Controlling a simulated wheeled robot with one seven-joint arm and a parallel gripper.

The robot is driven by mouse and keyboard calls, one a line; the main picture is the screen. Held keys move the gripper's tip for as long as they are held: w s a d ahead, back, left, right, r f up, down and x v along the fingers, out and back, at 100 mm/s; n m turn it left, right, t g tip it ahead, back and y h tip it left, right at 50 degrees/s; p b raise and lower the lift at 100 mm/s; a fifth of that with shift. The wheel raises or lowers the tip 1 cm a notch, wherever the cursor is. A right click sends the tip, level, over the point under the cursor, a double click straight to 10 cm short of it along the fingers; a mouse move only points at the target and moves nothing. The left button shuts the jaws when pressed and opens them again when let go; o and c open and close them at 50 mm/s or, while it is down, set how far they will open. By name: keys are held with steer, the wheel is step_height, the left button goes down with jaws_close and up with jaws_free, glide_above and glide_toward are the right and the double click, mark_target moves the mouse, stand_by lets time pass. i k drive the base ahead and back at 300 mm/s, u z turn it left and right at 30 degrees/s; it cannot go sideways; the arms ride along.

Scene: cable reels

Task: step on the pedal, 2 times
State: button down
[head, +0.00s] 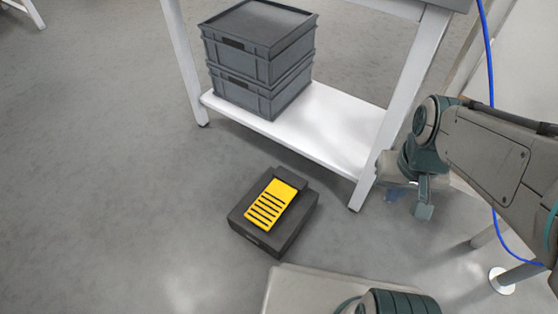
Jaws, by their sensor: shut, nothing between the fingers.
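The foot pedal (271,205) has a yellow ribbed plate in a dark grey housing. It rests on the grey floor near the middle of the head view, in front of the white workbench. Its top is uncovered, and nothing touches it. My gripper (424,207) is at the right, beside the bench's front leg. It points downward, is shut and empty, and is well apart from the pedal. The fingers are small in this view.
Two stacked grey crates (257,55) stand on the low white shelf (335,130) of the bench. A bench leg (400,110) stands close to my gripper. A blue cable (488,50) hangs at the right. Floor left of the pedal is clear.

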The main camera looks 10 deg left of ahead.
mark_target(271, 203)
steer(key=z, duration=2.1)
steer(key=k, duration=1.3)
steer(key=u, duration=1.95)
